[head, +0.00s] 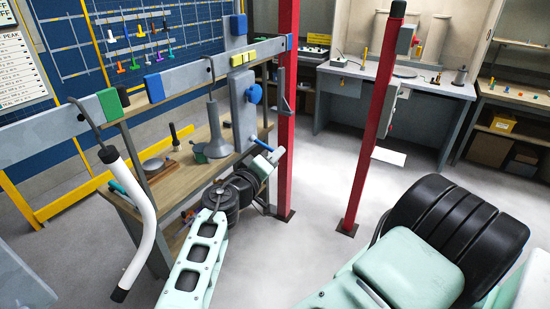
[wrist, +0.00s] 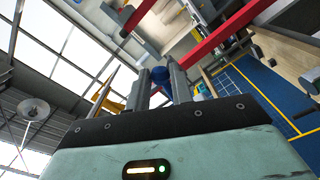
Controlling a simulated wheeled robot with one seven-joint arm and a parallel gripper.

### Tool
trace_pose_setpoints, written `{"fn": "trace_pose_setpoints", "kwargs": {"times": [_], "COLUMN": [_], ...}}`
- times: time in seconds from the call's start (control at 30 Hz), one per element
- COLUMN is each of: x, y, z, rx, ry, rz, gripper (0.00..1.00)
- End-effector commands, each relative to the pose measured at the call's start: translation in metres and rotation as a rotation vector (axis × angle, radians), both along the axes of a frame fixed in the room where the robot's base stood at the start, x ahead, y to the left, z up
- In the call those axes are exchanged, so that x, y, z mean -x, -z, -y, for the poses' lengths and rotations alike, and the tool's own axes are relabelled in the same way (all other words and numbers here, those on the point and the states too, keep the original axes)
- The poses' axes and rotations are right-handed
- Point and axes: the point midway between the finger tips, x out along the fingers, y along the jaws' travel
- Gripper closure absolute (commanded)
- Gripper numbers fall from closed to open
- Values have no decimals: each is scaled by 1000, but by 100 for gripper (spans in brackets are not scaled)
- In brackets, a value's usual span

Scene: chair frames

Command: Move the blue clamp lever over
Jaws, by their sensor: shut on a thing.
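In the wrist view the blue clamp lever (wrist: 160,75) appears as a dark blue rounded shape between my two grey fingers. My gripper (wrist: 161,82) is shut on it, near the fingertips. In the head view the pale green body of my gripper is just below the lever, and the fingers are hard to make out. The rest of the lever is hidden.
A red post (head: 287,120) stands just right of the lever, and a second red post (head: 372,130) further right. A white curved tube (head: 140,215) hangs at the left. Open floor lies between the posts.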

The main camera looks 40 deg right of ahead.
Motion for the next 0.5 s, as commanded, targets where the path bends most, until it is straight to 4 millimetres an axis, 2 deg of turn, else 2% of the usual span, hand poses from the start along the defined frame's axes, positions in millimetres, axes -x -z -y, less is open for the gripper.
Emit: {"fn": "trace_pose_setpoints", "kwargs": {"times": [0.23,0.5], "x": [-3,-9], "y": [1,18], "z": [-2,-4], "rx": [-1,0], "ry": [-9,-9], "rz": [0,-1], "gripper": [90,90]}}
